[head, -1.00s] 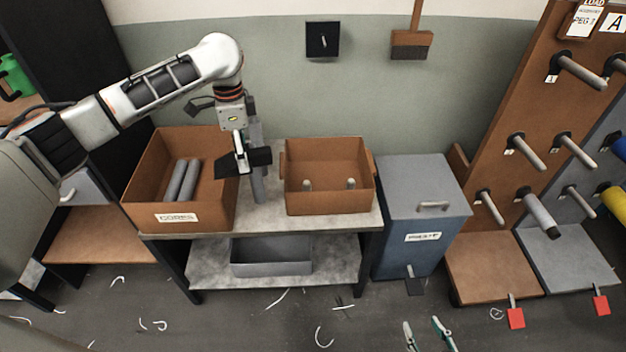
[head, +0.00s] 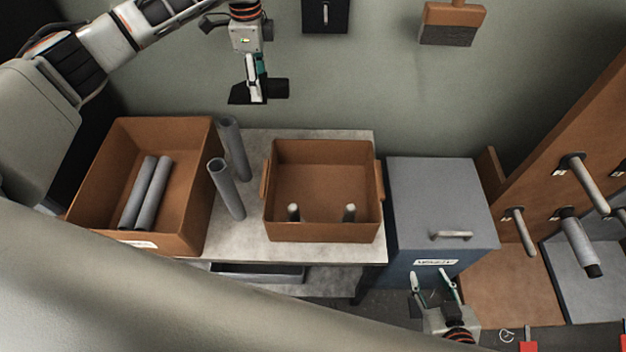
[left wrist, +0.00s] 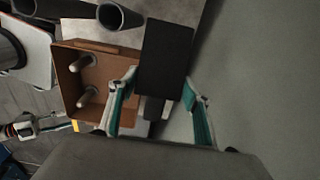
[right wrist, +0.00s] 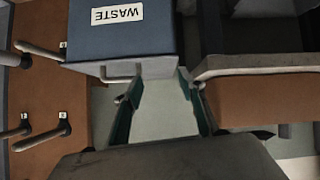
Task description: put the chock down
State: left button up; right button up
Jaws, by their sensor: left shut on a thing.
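The chock, a flat black block (head: 277,88), is in my left gripper (head: 256,96), high in front of the green wall behind the table. In the left wrist view the black block (left wrist: 165,55) sits between the two green-sided fingers (left wrist: 158,103), which are shut on it. My right gripper (head: 434,284) is at the lower right, in front of the blue waste bin. Its fingers stand apart with nothing between them, as the right wrist view (right wrist: 160,95) also shows.
On the grey table (head: 250,245) stand a brown crate (head: 90,165) with two grey tubes, two upright tubes (head: 226,190) (head: 235,148), and a brown box (head: 325,230) with two pegs. The waste bin (head: 440,200) and peg boards (head: 590,130) are to the right.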

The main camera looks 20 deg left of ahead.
pick_arm(q)
notch_tip(320, 180, down, 4)
jog(key=b, duration=0.3)
jog(key=shift+s+r, duration=0.1)
jog(key=shift+s, duration=0.05)
jog(key=shift+f, duration=0.25)
jog(key=shift+w+f+b, duration=0.25)
jog(key=shift+f+b, duration=0.05)
jog(key=shift+f, duration=0.05)
jog(key=b, duration=0.6)
send_over(270, 144)
jog(key=s+d, duration=0.2)
jog(key=s, duration=0.2)
notch_tip(270, 144, down, 14)
jog(key=r, duration=0.1)
notch_tip(270, 144, down, 2)
jog(key=shift+w, duration=0.15)
jog(key=shift+f, duration=0.25)
notch_tip(270, 144, down, 3)
jog(key=shift+r+b, duration=0.1)
jog(key=shift+b, duration=0.7)
jog(key=shift+f, duration=0.35)
jog(key=shift+c, duration=0.7)
pick_arm(e)
notch_tip(270, 144, down, 8)
jog(key=shift+w+n, duration=0.15)
jog(key=shift+n, duration=0.15)
